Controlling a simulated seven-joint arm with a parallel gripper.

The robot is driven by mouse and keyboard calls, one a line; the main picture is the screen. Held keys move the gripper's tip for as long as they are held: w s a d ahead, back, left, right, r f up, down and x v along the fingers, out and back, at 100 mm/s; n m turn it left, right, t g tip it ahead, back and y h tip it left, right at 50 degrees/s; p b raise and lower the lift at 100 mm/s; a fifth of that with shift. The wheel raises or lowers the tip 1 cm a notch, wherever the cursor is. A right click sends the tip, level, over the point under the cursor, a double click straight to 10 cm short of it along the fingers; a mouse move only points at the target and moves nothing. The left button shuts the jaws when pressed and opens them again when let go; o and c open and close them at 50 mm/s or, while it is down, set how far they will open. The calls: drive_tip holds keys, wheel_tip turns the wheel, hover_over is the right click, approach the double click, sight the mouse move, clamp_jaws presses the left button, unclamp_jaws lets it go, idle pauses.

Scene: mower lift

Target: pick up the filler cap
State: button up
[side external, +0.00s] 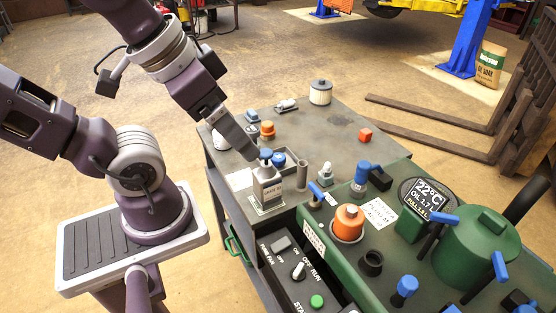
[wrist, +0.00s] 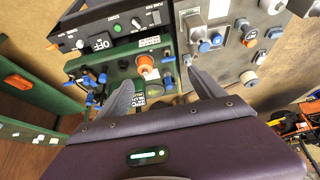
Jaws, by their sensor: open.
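A large orange cap with a pale base ring (side external: 348,222) sits on the green machine; I take it for the filler cap, but its label cannot be read. It also shows in the wrist view (wrist: 146,66), between and beyond my fingertips. In the side view only one finger shows clearly.
Blue handles, a dark cup (side external: 371,262) and a green tank (side external: 475,255) crowd the machine. The bench's middle right is fairly clear.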

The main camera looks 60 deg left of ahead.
drive_tip(key=shift+c, duration=1.3)
